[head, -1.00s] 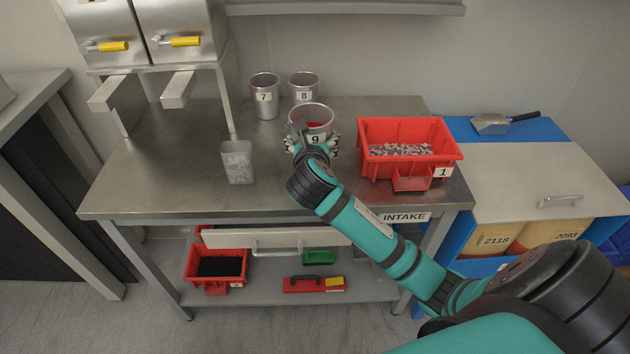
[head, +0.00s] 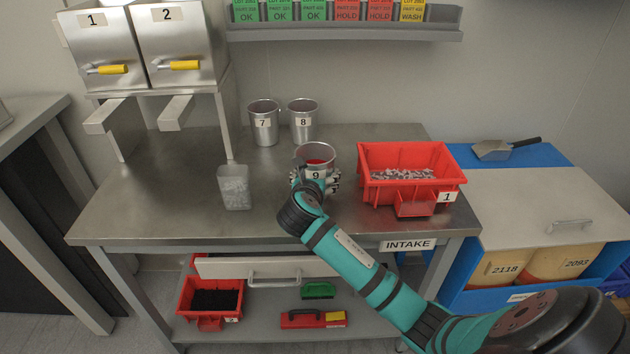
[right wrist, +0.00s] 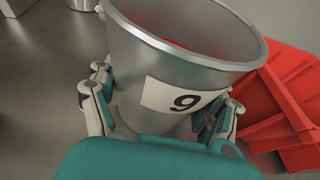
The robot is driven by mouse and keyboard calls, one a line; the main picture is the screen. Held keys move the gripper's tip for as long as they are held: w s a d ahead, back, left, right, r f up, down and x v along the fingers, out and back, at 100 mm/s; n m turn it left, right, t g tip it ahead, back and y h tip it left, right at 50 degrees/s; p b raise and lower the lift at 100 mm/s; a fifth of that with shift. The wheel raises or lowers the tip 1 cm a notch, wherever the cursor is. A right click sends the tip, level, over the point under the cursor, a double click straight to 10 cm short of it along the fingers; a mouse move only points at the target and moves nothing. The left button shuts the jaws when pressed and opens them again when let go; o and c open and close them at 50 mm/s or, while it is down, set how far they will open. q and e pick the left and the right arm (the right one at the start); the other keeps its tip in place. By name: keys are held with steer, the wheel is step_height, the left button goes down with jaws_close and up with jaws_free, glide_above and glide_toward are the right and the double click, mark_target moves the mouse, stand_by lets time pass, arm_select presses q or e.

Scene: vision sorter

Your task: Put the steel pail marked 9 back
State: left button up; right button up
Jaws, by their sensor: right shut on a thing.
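The steel pail marked 9 (head: 316,154) is upright over the right half of the steel table, with something red inside. My right gripper (head: 315,181) is shut around its lower body from the front. The right wrist view shows the pail (right wrist: 185,62) with its 9 label facing me and a gripper finger on each side (right wrist: 160,112). Its base is hidden, so I cannot tell whether it touches the table. Steel pails 7 (head: 263,126) and 8 (head: 302,122) stand behind it, to its left. My left gripper is not in view.
A red bin marked 1 (head: 408,158) with grey pieces stands close right of the pail. A clear container (head: 234,188) stands to the left. Dispensers 1 and 2 (head: 145,45) are at the back left. The table (head: 170,195) is bare at front left.

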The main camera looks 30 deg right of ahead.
steer(key=shift+f, duration=0.2)
steer(key=o, duration=1.3)
steer(key=shift+f, duration=0.1)
steer(key=o, duration=0.3)
steer(key=p+v, duration=0.1)
steer(key=v, duration=1.1)
